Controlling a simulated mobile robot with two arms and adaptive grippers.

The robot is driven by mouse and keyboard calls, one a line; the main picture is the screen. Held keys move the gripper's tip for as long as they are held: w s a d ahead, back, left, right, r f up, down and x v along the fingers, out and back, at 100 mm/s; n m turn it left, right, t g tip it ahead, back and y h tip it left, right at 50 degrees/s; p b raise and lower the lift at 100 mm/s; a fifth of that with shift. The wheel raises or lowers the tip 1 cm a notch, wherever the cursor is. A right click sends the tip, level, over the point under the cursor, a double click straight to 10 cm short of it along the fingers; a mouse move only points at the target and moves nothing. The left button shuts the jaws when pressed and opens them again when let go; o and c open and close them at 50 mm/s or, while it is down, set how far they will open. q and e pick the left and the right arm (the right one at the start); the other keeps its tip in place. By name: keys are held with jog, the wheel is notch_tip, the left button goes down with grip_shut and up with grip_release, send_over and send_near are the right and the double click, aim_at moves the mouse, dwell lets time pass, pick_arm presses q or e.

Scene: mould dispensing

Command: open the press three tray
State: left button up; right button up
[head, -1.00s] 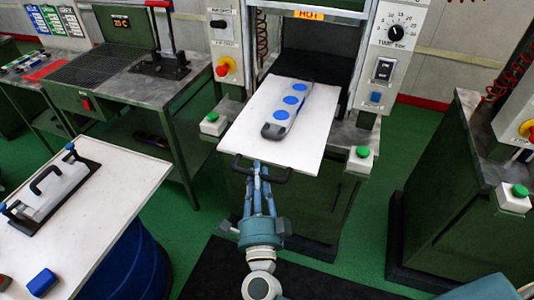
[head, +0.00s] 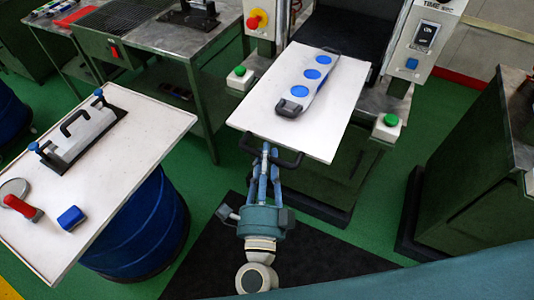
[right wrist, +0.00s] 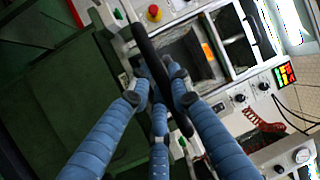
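The press three tray (head: 335,135) is a white plate sticking out of the front of the press opening. A black bar handle (head: 290,162) runs along its near edge. My right gripper (head: 267,158) is at the middle of this handle, with its blue fingers around the bar. In the right wrist view the black handle (right wrist: 147,45) passes between the fingers (right wrist: 160,82), which close around it; the exact contact is partly hidden. A dark-edged grey mould (head: 307,85) with blue round spots lies on the tray. My left gripper is not in view.
A white side table (head: 130,150) at the left carries a handled mould (head: 85,135), a blue block (head: 71,217) and a red-handled tool (head: 22,207). A blue drum (head: 150,235) stands below it. Green buttons (head: 391,120) flank the tray. A green machine (head: 465,170) stands right.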

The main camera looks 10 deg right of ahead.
jog(key=o, duration=0.4)
jog(key=shift+r, duration=0.2)
jog(key=shift+o, duration=0.2)
jog(key=shift+s, duration=0.1)
jog(key=shift+s+f, duration=0.25)
jog(key=shift+s, duration=0.1)
jog(key=v, duration=1.1)
jog(key=shift+r, duration=0.2)
jog(key=shift+s, duration=0.15)
